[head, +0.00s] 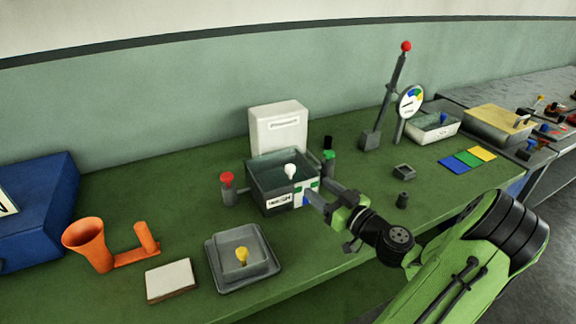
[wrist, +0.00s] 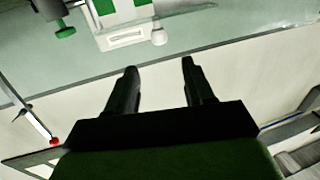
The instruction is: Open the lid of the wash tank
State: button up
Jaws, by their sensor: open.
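The wash tank (head: 268,199) is a grey, square-rimmed box near the middle of the green bench, with a label on its front. A white knob (head: 290,171) stands up at its top. The top looks dark and glassy, and I cannot clearly tell the lid from the inside. My gripper (head: 314,196) is at the tank's front right corner, open and empty; contact cannot be told. In the wrist view, the open fingers (wrist: 159,66) point towards a white knob (wrist: 159,37) beside a pale panel, with a gap between.
A white box (head: 278,127) stands behind the tank. A red-knobbed post (head: 228,188) is left of it and a green-topped one (head: 329,160) right. A grey tray with a yellow knob (head: 242,258) lies in front. A tall red-tipped lever (head: 390,95) rises at back right.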

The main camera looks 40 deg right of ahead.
aim_at(294, 170)
jog(key=w, duration=0.8)
jog(key=w+d, duration=0.1)
jog(key=w, duration=0.3)
jog(key=shift+w+p, duration=0.3)
grip_shut()
